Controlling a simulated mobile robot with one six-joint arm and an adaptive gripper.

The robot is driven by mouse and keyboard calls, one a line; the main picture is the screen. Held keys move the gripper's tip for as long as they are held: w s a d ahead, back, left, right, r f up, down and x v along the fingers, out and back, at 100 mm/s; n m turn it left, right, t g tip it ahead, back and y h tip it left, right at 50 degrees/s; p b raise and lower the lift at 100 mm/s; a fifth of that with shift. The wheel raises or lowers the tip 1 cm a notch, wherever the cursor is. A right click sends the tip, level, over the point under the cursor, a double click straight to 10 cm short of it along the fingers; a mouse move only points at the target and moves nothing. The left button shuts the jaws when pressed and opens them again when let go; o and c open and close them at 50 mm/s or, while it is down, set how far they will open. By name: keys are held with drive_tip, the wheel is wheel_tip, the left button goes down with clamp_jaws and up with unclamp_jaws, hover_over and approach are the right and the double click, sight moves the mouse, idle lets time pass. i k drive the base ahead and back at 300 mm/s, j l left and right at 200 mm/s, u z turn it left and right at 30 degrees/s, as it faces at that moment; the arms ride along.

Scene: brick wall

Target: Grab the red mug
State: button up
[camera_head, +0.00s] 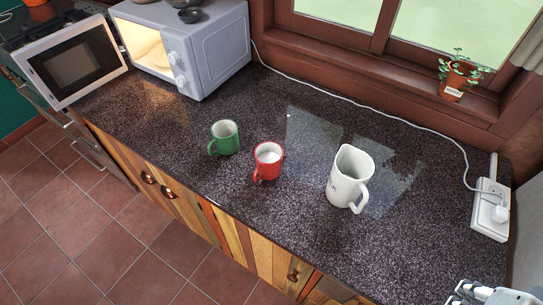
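The red mug (267,161) stands upright on the dark speckled countertop (255,205), close to its front edge. Its inside looks white and its handle points to the lower left. A green mug (225,138) stands to its left, and a white pitcher-like mug (349,178) stands to its right. Part of my gripper (472,291) shows at the bottom right corner, cut off by the frame. It is well apart from the red mug, and I cannot tell whether its fingers are open.
A microwave (205,58) with its door open stands at the back left. A potted plant (455,80) sits on the windowsill. A power strip (491,208) with a white cable lies at the right. The counter in front of the white mug is clear.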

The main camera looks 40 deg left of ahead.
sight(265, 171)
drive_tip(key=u, duration=1.75)
drive_tip(key=j+u, duration=0.45)
drive_tip(key=i+j+u, duration=0.15)
drive_tip(key=u, duration=0.25)
